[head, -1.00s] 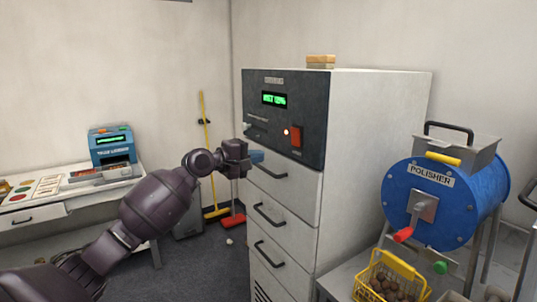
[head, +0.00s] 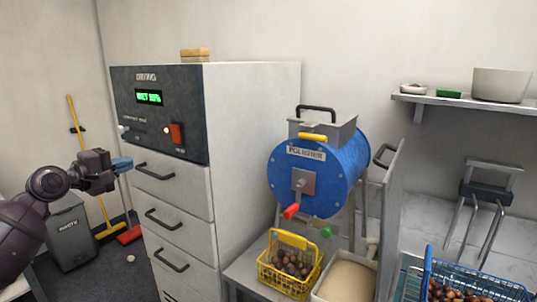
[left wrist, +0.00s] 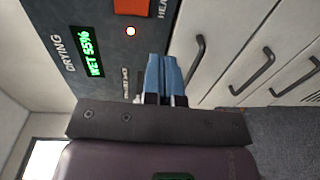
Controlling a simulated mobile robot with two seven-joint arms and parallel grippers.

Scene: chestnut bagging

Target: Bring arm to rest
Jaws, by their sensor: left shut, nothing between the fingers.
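My left gripper (head: 122,164) comes in from the left in the head view, in front of the drying cabinet (head: 255,130). Its blue fingertips are shut together with nothing between them. In the left wrist view the shut fingers (left wrist: 166,78) point at the cabinet's front, beside the dark control panel (left wrist: 100,45) and a drawer handle (left wrist: 195,60). I cannot tell whether they touch the front. The panel's green display (head: 148,97) reads WET with a percentage, 55% in the wrist view. A lamp by the red switch (head: 176,133) is lit. My right gripper is not in view.
A blue polisher (head: 335,165) stands right of the cabinet. A yellow basket (head: 290,238) of chestnuts sits below it, beside a pale bin (head: 347,280). A blue basket (head: 470,268) holds more chestnuts. A grey waste bin (head: 68,240) and brooms (head: 90,170) stand at left.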

